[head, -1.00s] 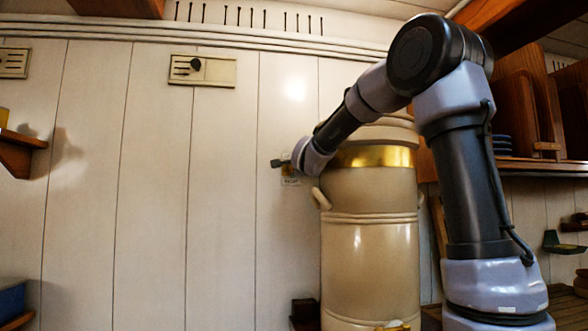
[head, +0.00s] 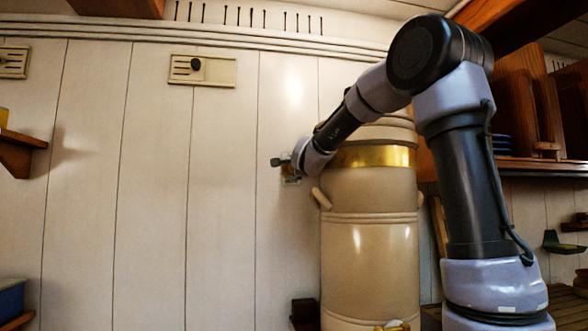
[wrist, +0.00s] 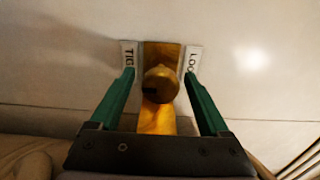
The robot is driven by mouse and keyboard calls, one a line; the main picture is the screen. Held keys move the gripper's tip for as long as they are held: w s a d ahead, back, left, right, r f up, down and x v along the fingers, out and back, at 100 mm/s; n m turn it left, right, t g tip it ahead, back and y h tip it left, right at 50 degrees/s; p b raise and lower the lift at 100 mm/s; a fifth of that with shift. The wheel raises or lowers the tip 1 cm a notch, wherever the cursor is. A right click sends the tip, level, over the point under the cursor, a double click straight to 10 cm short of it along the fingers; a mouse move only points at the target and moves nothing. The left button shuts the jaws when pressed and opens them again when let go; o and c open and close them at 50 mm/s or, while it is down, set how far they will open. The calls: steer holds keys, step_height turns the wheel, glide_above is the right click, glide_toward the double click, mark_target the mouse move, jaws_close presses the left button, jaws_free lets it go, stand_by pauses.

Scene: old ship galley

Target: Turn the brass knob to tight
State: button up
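The brass knob (wrist: 161,84) is round and stands on a brass plate (wrist: 158,120) on the white wall in the wrist view. A label beginning "TIG" (wrist: 129,56) is left of the plate, and one beginning "LOO" (wrist: 193,60) is right of it. The labels read sideways. My gripper (wrist: 158,77) is open, with its green fingers on either side of the knob. A gap shows between the knob and each finger. In the head view my wrist is at the wall, and the knob cannot be made out there.
A tall cream urn (head: 370,250) with a brass band stands right beside my wrist, under my forearm. A wall vent (head: 215,71) with a dark knob is up to the left. A wooden shelf (head: 540,165) is at the right.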

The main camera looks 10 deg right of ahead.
steer(key=s, duration=1.1)
steer(key=s+d+f+n+g+y, duration=0.1)
steer(key=s+d+f+n+g, duration=0.2)
steer(key=s+f, duration=0.8)
steer(key=s+d+f+n+g+y, duration=0.1)
steer(key=s+d+f+n+g, duration=0.2)
steer(key=s, duration=1.5)
step_height(320, 180, down, 8)
steer(key=n+g, duration=0.4)
steer(key=n, duration=0.4)
steer(key=shift+g, duration=0.4)
